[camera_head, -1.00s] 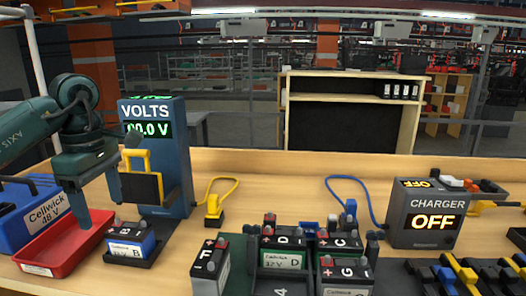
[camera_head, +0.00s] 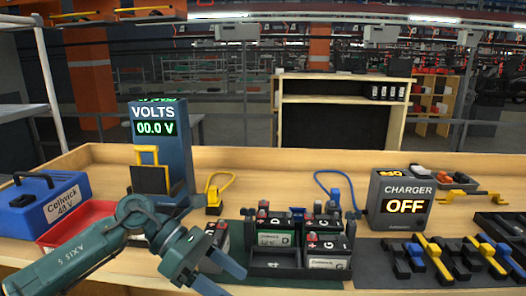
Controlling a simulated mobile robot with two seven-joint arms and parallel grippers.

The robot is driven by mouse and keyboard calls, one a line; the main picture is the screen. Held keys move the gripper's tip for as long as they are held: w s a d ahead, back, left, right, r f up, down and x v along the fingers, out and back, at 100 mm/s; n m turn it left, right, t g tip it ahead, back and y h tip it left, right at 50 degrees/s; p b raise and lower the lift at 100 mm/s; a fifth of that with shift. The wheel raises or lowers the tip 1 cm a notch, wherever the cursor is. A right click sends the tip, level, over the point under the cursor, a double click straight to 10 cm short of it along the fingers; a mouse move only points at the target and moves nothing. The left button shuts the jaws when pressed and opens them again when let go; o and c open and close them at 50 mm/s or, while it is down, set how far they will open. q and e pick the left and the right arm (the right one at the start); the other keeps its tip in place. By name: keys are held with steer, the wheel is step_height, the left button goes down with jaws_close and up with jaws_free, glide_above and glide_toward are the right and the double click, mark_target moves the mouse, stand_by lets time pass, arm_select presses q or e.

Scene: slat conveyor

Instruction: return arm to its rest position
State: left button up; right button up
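My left arm, dark green, reaches in from the lower left. My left gripper (camera_head: 231,281) is low in the picture, in front of the batteries, with its two fingers apart and nothing between them. My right arm and gripper are not in the view. Another battery (camera_head: 221,232) shows partly behind my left gripper. Battery B is not visible; my arm covers that area.
The voltmeter (camera_head: 166,190) reads 00.0 V. The red tray (camera_head: 75,224) is partly behind my arm, beside the blue Cellwick 48 V box (camera_head: 40,208). The charger (camera_head: 400,205) reads OFF. Black, yellow and blue clamps (camera_head: 435,257) lie at the right. The bench behind the batteries is mostly clear.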

arm_select(q)
steer(key=s+d+r+n+t+h+p, duration=0.1)
steer(key=d+n+t+h, duration=0.2)
steer(key=n+h, duration=0.3)
steer(key=s+d+r+n+t+h, duration=0.1)
steer(key=d+n+t+h, duration=0.25)
steer(key=n, duration=0.45)
steer(key=w+a+f+n+t+y+p, duration=0.1)
steer(key=a+f+n+t+y, duration=0.5)
steer(key=n, duration=0.6)
steer(key=a+f+n+t+y+p, duration=0.15)
steer(key=f+n+t+y, duration=0.5)
steer(key=n, duration=0.65)
steer(key=s+a+f+n+g+y, duration=0.2)
steer(key=s+a+f+n, duration=0.1)
steer(key=s+f+n, duration=0.2)
steer(key=s+a+f+n+g+y, duration=0.2)
steer(key=s+a+f+n+g, duration=0.1)
steer(key=s+f+n, duration=0.3)
step_height(320, 180, down, 3)
steer(key=shift+s+a+f+y, duration=0.1)
steer(key=shift+s+a+y, duration=0.3)
steer(key=shift+s+a, duration=0.45)
steer(key=shift+s+d, duration=0.15)
steer(key=shift+d, duration=0.1)
